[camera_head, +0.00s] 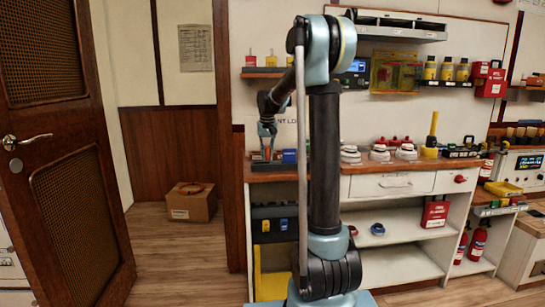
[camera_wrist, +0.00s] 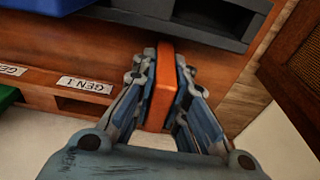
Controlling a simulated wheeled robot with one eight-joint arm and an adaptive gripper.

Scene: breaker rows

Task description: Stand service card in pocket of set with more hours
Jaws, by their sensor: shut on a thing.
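My gripper (camera_wrist: 165,85) is shut on an upright narrow orange block (camera_wrist: 162,92), seen edge-on between the two fingers in the wrist view. I cannot tell from its look whether it is the service card. The block's far end is close to a dark grey rack (camera_wrist: 205,32); I cannot tell if they touch. A label reading "GEN 1" (camera_wrist: 84,85) is on the wooden face to the left, with a dark slot below it. In the head view my gripper (camera_head: 266,140) is low at the left end of the counter. No hour readings are legible.
A blue object (camera_wrist: 45,4) and a green one (camera_wrist: 8,97) are at the wrist view's left. In the head view, detectors (camera_head: 380,152) stand along the counter (camera_head: 300,172). An open door (camera_head: 60,150) and a cardboard box (camera_head: 191,203) are left.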

